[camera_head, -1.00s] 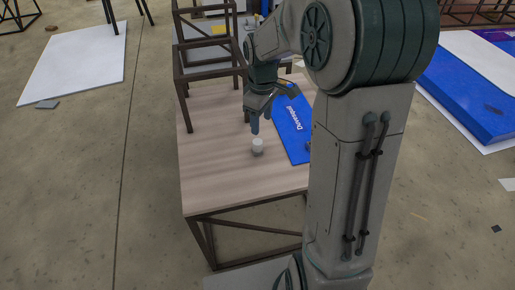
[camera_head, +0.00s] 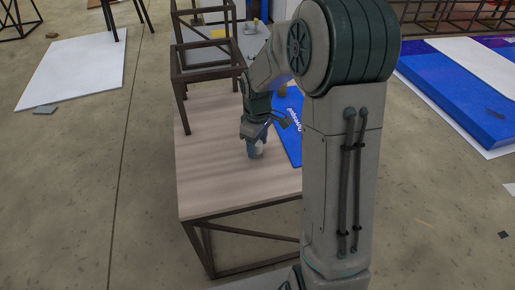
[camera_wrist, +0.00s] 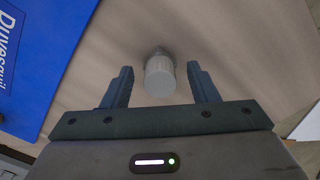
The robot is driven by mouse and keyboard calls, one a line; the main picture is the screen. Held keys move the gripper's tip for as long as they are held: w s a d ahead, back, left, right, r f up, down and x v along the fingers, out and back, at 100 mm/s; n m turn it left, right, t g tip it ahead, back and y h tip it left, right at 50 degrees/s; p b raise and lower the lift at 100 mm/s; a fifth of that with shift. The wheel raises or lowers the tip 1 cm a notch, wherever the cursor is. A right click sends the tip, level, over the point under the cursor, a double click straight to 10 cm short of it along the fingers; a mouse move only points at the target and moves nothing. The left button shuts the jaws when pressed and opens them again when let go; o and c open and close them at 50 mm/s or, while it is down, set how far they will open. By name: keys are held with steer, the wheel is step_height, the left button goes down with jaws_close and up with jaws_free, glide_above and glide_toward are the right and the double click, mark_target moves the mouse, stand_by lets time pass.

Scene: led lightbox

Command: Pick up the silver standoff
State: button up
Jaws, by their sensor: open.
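The silver standoff (camera_wrist: 160,75) is a short pale grey cylinder on the wooden table (camera_head: 215,190). In the wrist view it lies between the two fingers of my gripper (camera_wrist: 163,87), with a gap on each side. In the head view my gripper (camera_head: 256,152) is low over the table, and the standoff (camera_head: 259,151) is partly hidden by the fingers. My gripper is open and holds nothing.
A blue printed panel (camera_head: 289,127) lies on the table right of my gripper; it also shows at the left of the wrist view (camera_wrist: 40,55). A dark metal frame (camera_head: 207,71) stands at the table's back left. The table's front left is clear.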

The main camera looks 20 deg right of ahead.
jaws_close()
steer(key=shift+r, duration=0.2)
steer(key=shift+r, duration=0.25)
step_height(320, 180, up, 4)
steer(key=shift+f+p, duration=0.1)
steer(key=shift+p, duration=1)
steer(key=s+d+r+p, duration=0.2)
steer(key=s+d+r, duration=0.4)
steer(key=d, duration=0.4)
steer(key=shift+r+p, duration=0.2)
steer(key=shift+p, duration=0.2)
